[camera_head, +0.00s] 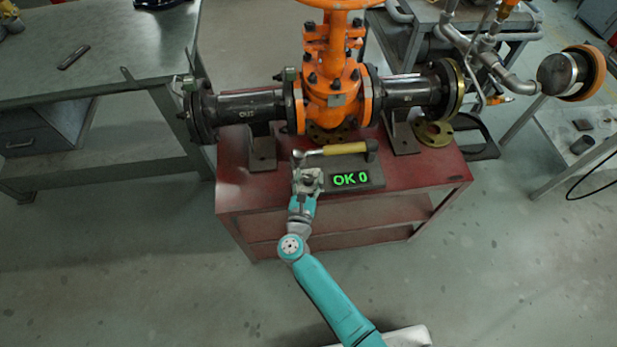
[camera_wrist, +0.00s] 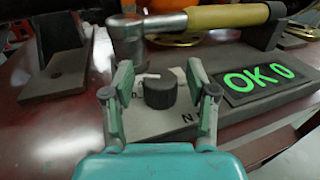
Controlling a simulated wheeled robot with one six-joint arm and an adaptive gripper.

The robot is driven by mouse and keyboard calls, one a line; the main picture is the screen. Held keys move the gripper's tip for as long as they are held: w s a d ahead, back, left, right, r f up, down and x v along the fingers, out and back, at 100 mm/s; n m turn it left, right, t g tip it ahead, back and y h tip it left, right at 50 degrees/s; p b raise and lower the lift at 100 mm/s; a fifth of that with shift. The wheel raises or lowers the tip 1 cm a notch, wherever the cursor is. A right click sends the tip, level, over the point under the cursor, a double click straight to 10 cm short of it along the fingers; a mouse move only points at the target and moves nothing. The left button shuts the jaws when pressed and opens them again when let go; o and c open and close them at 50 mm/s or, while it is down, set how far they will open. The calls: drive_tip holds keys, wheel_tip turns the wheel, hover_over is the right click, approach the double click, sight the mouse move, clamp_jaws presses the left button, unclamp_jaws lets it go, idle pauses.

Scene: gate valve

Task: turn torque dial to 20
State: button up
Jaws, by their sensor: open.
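The torque dial is a dark round knob (camera_wrist: 160,93) on a light plate with printed marks, partly covered by my fingers. In the wrist view, my gripper (camera_wrist: 160,88) is open, with one finger on each side of the knob; I cannot tell whether they touch it. In the head view, my gripper (camera_head: 307,172) is over the left end of the tester and hides the knob. The display (camera_head: 350,179) reads "OK 0" in green; it also shows in the wrist view (camera_wrist: 258,77). The dial's exact setting is not readable.
A torque wrench with a yellow handle (camera_head: 344,148) lies just behind the dial. An orange gate valve (camera_head: 333,75) with dark pipes stands behind it on the red cart (camera_head: 238,192). A grey workbench (camera_head: 90,40) is at left. Floor in front is clear.

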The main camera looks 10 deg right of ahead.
clamp_jaws()
drive_tip(key=shift+h, duration=0.5)
drive_tip(key=shift+a+r+m+g+h, duration=0.1)
drive_tip(key=shift+m+g+h, duration=0.8)
drive_tip(key=shift+m+h, duration=0.3)
drive_tip(key=m+g+h, duration=0.3)
drive_tip(key=h, duration=0.1)
drive_tip(key=shift+w, duration=0.1)
drive_tip(key=m+g+h, duration=0.2)
drive_tip(key=m+g, duration=0.1)
drive_tip(key=g, duration=0.1)
drive_tip(key=m+g+h, duration=0.1)
drive_tip(key=m+g, duration=0.2)
drive_tip(key=g, duration=0.1)
drive_tip(key=shift+h, duration=0.4)
drive_tip(key=shift+s+d+m+g, duration=0.2)
drive_tip(key=shift+m+g, duration=0.1)
drive_tip(key=shift+g, duration=0.3)
